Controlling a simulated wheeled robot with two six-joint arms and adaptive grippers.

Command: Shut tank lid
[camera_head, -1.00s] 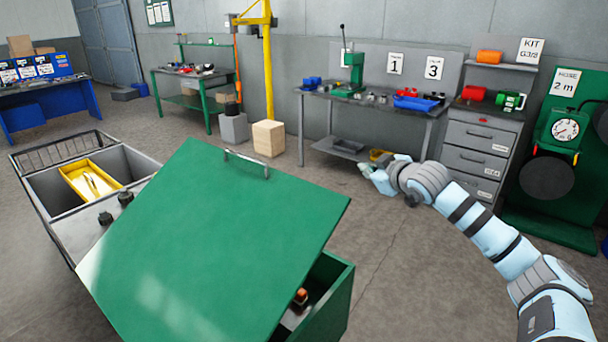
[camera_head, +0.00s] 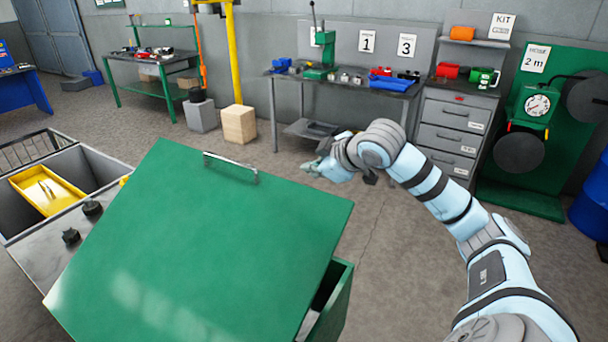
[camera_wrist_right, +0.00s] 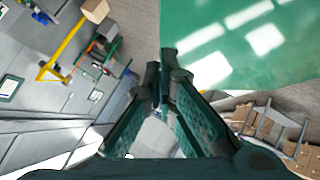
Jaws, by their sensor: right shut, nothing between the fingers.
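The green tank lid (camera_head: 205,245) stands tilted open over the green tank (camera_head: 338,300), with a dark gap between them at the right. A metal handle (camera_head: 231,168) is on the lid near its far edge. My right gripper (camera_head: 313,168) is shut and empty, in the air to the right of the handle and apart from it. In the right wrist view the shut fingers (camera_wrist_right: 160,75) point toward the lid (camera_wrist_right: 235,45), which fills the upper right. The tank's inside is mostly hidden by the lid. My left gripper is not seen.
A grey cart (camera_head: 98,170) with a yellow tray (camera_head: 45,190) and black knobs adjoins the lid on the left. A workbench (camera_head: 345,90), a drawer cabinet (camera_head: 455,130) and a green hose stand (camera_head: 525,200) line the back wall.

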